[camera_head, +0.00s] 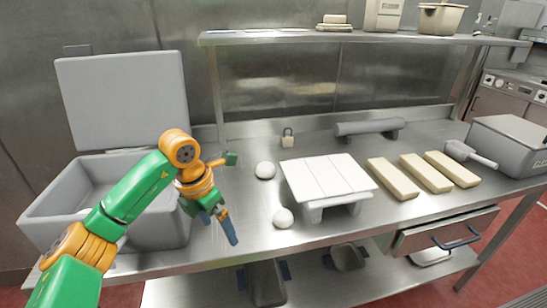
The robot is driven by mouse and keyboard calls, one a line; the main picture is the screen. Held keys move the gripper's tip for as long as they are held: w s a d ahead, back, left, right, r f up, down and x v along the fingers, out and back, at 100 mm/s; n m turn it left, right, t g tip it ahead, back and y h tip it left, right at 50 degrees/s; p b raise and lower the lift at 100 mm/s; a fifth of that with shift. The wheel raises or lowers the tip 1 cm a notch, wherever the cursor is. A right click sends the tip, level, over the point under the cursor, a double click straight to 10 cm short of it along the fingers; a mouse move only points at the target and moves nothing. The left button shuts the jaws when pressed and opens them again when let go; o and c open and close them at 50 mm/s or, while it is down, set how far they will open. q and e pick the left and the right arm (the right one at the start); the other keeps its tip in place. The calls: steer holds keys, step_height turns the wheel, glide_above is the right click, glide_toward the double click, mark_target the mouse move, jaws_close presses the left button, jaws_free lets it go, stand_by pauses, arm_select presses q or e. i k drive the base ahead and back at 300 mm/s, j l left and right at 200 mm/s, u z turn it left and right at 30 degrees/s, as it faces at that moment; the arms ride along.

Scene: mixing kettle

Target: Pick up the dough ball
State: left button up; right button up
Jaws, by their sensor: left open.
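Two pale dough balls are on the steel table. One dough ball (265,170) lies left of the white slatted board, toward the back. The other dough ball (283,218) lies nearer the front edge, by the board's front left corner. My left gripper (222,228) is open and empty, with its fingers pointing down and to the right. In the picture it is left of the front ball and apart from both balls. My right gripper is not in view.
The white board (325,176) stands on feet. Several long dough loaves (393,179) lie to its right. A grey bin (158,208) with its lid raised is at left. A shelf (350,38) hangs above.

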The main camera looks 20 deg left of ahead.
mark_target(266, 170)
steer(key=i, duration=1.05)
